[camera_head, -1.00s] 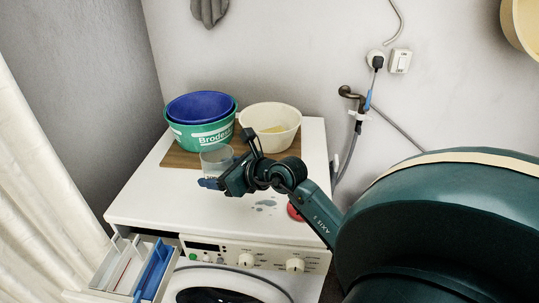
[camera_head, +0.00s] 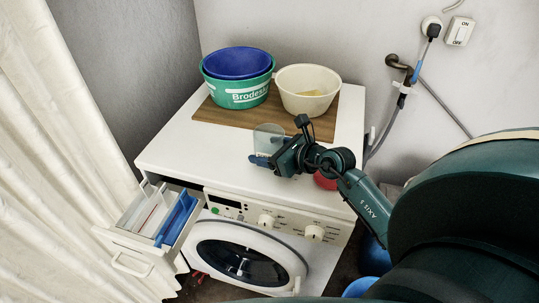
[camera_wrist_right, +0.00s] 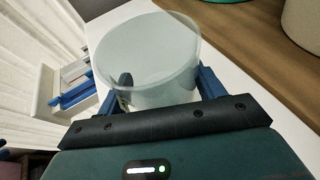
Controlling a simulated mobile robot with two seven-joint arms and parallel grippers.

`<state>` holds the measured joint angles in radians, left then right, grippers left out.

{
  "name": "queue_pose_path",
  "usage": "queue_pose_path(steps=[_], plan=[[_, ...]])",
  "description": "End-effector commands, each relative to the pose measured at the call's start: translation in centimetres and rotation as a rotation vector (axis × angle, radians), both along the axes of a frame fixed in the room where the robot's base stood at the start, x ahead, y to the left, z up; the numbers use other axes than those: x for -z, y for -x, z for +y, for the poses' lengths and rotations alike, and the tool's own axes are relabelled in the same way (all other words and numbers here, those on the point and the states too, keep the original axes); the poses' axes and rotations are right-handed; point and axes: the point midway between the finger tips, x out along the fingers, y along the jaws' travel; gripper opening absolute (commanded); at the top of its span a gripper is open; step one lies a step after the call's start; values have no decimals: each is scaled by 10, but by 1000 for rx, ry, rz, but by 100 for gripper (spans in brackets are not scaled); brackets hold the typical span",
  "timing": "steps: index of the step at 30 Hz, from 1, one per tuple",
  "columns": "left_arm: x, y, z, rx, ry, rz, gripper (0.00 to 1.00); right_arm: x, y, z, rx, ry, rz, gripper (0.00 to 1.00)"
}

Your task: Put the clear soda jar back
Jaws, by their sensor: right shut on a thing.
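The clear soda jar (camera_head: 268,139) is over the front part of the white washing machine top, in front of the wooden board. In the right wrist view the jar (camera_wrist_right: 148,58) sits between the two blue fingers, its round rim facing the camera. My right gripper (camera_head: 262,160) is shut on the jar. I cannot tell whether the jar's base touches the machine top. My left gripper is not in view.
A wooden board (camera_head: 222,117) on the white washing machine (camera_head: 190,153) bears green and blue tubs (camera_head: 240,93) and a cream bowl (camera_head: 307,92). The detergent drawer (camera_head: 150,238) is pulled out at front left. A red object (camera_head: 326,181) lies near my right wrist.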

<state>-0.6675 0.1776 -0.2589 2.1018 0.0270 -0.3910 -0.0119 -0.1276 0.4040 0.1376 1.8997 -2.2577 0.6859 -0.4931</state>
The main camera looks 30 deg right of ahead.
Motion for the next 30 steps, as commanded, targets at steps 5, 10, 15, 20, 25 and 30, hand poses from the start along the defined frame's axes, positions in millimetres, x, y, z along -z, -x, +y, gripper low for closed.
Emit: queue_pose_path(steps=[5,10,15,20,25,30], plan=[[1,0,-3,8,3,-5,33,16,0,0,1,-1,-1,40],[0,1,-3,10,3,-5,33,15,0,0,1,-1,-2,40],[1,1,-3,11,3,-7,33,19,0,0,1,0,0,70],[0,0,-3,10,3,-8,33,19,0,0,1,-1,0,83],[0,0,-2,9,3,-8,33,19,0,0,1,-1,0,90],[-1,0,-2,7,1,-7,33,17,0,0,1,0,0,90]])
